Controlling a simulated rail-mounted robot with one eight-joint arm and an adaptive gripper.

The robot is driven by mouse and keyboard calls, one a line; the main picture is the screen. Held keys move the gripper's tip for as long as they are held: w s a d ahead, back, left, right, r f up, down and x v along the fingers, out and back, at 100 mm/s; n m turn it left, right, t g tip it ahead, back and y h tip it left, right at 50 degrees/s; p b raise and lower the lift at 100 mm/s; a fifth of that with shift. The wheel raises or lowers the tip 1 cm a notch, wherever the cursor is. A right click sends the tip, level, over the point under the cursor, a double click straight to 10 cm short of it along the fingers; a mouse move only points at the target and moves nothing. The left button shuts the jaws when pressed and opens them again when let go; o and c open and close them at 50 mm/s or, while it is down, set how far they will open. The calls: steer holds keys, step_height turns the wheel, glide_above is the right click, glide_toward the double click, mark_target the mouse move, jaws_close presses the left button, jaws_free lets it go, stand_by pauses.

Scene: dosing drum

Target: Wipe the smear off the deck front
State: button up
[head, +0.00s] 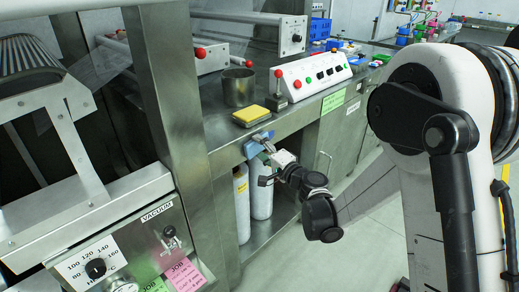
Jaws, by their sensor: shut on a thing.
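My gripper (269,146) is at the front of the steel deck, shut on a blue cloth (254,149). The cloth lies at or against the deck front (222,160), just below the top edge; I cannot tell whether it is pressed on it. I see no smear on the bare part of the deck front. The cloth and gripper hide part of that face.
A yellow sponge (251,113) on a dark base, a metal cup (238,87) and a control box (314,74) with a red-knobbed lever (277,92) stand on the deck above. White bottles (261,195) stand on the open shelf below. The floor (345,240) in front is clear.

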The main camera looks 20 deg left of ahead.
mark_target(275, 133)
steer(key=shift+w+d+b, duration=0.25)
steer(key=shift+w+d, duration=0.5)
steer(key=shift+w, duration=0.75)
steer(key=shift+w+d+b, duration=0.3)
steer(key=shift+w+d, duration=0.5)
steer(key=shift+w, duration=0.75)
steer(key=shift+w+d+b, duration=0.25)
steer(key=shift+w+d, duration=0.5)
steer(key=shift+w, duration=0.75)
steer(key=shift+a, duration=0.1)
steer(key=shift+s+a+b, duration=0.35)
steer(key=shift+s+a, duration=0.45)
steer(key=shift+s, duration=0.8)
steer(key=shift+s+a+b, duration=0.4)
steer(key=shift+s+a, duration=0.35)
steer(key=shift+s, duration=0.8)
steer(key=shift+s+a+b, duration=0.35)
steer(key=shift+s+a, duration=0.45)
steer(key=shift+s, duration=0.8)
steer(key=shift+w+d+b+v, duration=0.1)
steer(key=shift+w+b+v, duration=0.05)
steer(key=shift+v, duration=0.85)
steer(key=shift+w+d+b+v, duration=0.1)
steer(key=shift+b+v, duration=0.1)
steer(key=shift+v, duration=0.75)
steer(key=shift+w+d+b+v, duration=0.1)
steer(key=shift+w+b+v, duration=0.05)
steer(key=shift+v, duration=0.85)
steer(key=shift+d, duration=0.1)
